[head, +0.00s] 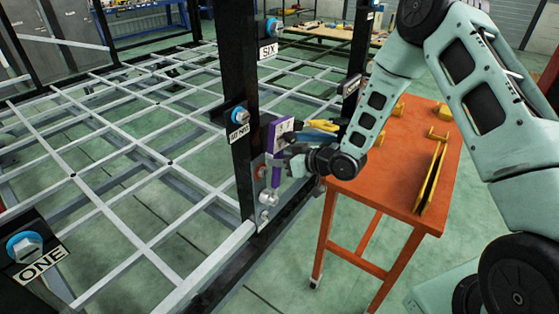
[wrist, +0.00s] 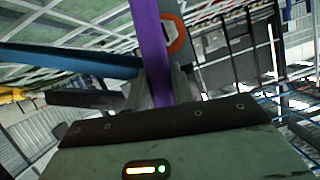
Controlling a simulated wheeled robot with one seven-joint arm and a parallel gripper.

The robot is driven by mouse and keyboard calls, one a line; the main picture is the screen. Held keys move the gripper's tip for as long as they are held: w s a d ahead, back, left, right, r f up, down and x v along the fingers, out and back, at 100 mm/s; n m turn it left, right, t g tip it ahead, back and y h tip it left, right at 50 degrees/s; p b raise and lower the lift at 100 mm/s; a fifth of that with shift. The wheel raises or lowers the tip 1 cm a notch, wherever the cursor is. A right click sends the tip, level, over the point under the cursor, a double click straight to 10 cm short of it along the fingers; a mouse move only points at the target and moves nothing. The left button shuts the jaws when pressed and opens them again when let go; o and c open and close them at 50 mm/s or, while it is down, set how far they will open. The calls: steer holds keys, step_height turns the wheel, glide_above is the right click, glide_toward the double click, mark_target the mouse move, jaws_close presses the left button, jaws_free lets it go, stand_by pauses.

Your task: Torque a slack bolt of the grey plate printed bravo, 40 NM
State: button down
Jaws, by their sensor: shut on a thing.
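My gripper (head: 277,162) is shut on a purple torque tool (head: 276,178), which stands roughly upright beside the black post. Its boxy upper end (head: 280,132) is above my fingers, and its round metal lower end (head: 268,198) is at the grey plate (head: 257,192) low on the post. I cannot tell whether that end is seated on a bolt. A bolt with an orange ring (head: 261,172) shows just left of the tool, and a bolt head (head: 264,215) shows below. In the wrist view the purple shaft (wrist: 150,40) runs between my fingers, with the orange ring (wrist: 176,34) beside it. The plate's print is not readable.
The black post (head: 243,60) carries a blue-ringed bolt (head: 239,115) above a "40 NM" label (head: 239,132). An orange table (head: 400,165) with yellow parts stands close on the right. Another blue-ringed bolt (head: 24,245) sits by the "ONE" label. The chassis grid (head: 115,145) spreads leftward.

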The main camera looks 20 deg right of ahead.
steer(key=shift+w+d+f+m+y+p, duration=0.15)
steer(key=shift+w+d+m+p, duration=0.15)
steer(key=shift+w+d, duration=0.15)
steer(key=shift+w+d+f+m+y+p, duration=0.15)
steer(key=shift+w+d+m, duration=0.15)
steer(key=shift+d, duration=0.2)
stand_by(0.3)
steer(key=shift+w+d+f+m+g+y, duration=0.2)
steer(key=shift+w+d+m, duration=0.15)
steer(key=shift+d, duration=0.15)
steer(key=shift+w+d+f+m+g+y, duration=0.1)
steer(key=shift+w+d+f+m+y, duration=0.15)
steer(key=shift+w+d, duration=0.15)
steer(key=shift+d, duration=0.1)
steer(key=shift+w+d+f+m, duration=0.2)
steer(key=shift+d+f+m, duration=0.05)
steer(key=shift+d+m, duration=0.1)
stand_by(0.3)
steer(key=shift+a, duration=0.1)
